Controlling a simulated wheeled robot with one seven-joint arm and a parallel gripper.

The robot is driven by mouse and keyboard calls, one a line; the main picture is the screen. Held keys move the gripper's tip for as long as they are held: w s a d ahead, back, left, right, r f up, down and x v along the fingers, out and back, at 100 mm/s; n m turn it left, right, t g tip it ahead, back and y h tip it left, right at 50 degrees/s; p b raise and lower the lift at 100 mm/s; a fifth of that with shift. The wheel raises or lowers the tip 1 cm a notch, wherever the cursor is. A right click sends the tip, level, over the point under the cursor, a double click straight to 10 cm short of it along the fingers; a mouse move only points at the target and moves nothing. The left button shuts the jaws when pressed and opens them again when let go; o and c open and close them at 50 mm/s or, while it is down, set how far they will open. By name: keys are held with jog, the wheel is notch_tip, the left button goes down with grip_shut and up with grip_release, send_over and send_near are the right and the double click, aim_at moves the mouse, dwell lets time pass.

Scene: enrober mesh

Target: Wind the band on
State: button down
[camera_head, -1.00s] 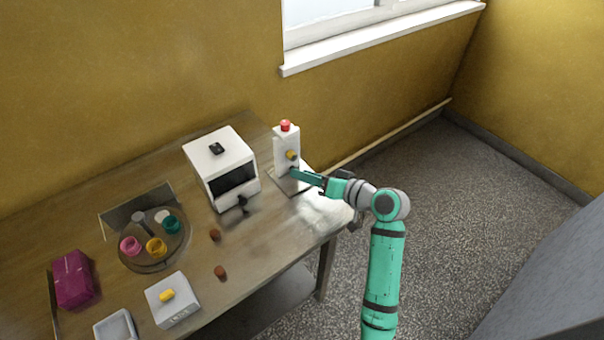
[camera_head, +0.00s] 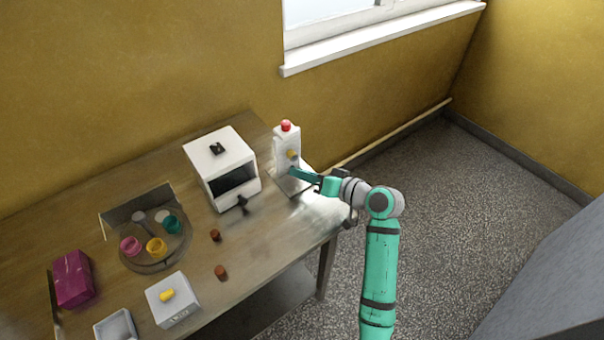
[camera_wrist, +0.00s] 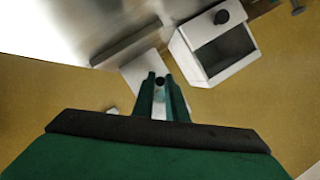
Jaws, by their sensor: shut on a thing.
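A white upright post (camera_head: 286,144) with a red cap (camera_head: 286,126) and a yellow knob (camera_head: 292,154) stands on a plate at the table's right end. My gripper (camera_head: 294,172) reaches in from the right, low at the post, just under the yellow knob. In the wrist view, its green fingers close around a small dark round knob (camera_wrist: 159,81). What that knob is joined to is hidden. A white box (camera_head: 219,162) with a dark front opening stands left of the post. It also shows in the wrist view (camera_wrist: 185,57). I cannot make out a band.
A dark crank-like part (camera_head: 243,203) sticks out before the white box. Brown pieces (camera_head: 221,272), a round tray (camera_head: 152,264) with coloured cups, a grey box (camera_head: 172,300) with a yellow top and a magenta box (camera_head: 72,279) are farther left. Floor at right is clear.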

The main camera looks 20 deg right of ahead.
aim_at(291, 153)
jog(key=shift+a, duration=0.1)
dwell(0.4)
